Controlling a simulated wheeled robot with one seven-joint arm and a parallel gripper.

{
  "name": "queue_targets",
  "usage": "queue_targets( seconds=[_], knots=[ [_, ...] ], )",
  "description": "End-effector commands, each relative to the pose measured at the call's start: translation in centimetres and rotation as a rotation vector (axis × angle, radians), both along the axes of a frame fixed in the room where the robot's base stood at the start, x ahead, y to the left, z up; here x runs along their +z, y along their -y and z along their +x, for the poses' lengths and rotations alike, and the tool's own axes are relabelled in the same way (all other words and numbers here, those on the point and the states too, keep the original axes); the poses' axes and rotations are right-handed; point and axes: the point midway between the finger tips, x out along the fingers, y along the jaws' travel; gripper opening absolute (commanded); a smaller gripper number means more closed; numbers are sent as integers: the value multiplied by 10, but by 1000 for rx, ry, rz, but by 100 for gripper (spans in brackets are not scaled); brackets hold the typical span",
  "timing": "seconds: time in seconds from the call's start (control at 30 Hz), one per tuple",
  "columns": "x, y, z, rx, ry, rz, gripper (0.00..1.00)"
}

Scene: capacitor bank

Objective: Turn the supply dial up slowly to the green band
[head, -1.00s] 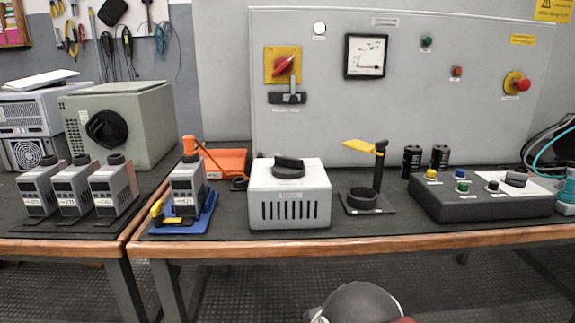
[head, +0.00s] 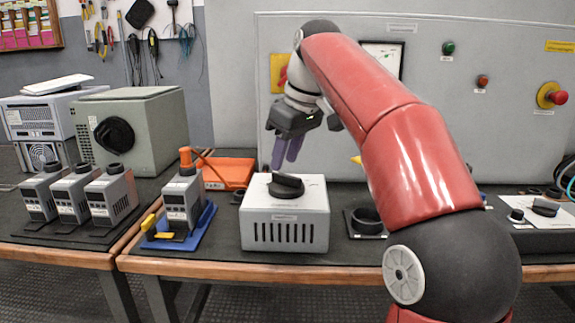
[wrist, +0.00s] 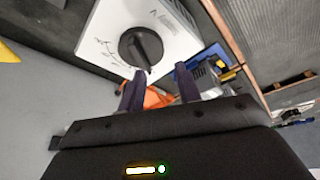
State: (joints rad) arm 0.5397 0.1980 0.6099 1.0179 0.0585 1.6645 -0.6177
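A white vented box (head: 285,230) stands on the bench with a black dial (head: 286,186) on top. In the wrist view the dial (wrist: 141,48) shows from above, with a raised grip bar and dark marks on the box top beside it. No green band can be made out there. My gripper (head: 284,163) hangs just above and behind the dial, purple fingers pointing down. In the wrist view the fingers (wrist: 160,82) are apart with nothing between them, and the dial lies beyond their tips, not touched. A panel meter (head: 385,55) is partly hidden by my arm.
A grey-green cabinet with a large black knob (head: 114,136) stands left. A blue tray (head: 190,234) with a grey unit is left of the box, an orange tray (head: 228,173) behind. A black ring holder (head: 366,221) is close right. A red stop button (head: 552,96) is on the panel.

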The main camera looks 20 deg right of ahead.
Motion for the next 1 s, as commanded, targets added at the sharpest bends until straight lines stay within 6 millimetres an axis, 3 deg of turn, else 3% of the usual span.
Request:
queue_targets(
  seconds=[0.1, 0.23, 0.7, 1.0],
  knots=[
    [13, 20, 11, 42, 12, 42, 34],
    [15, 28, 14, 63, 17, 59, 34],
    [-46, 12, 32, 64, 17, 59, 34],
    [-54, 8, 35, 64, 18, 59, 34]
  ],
)
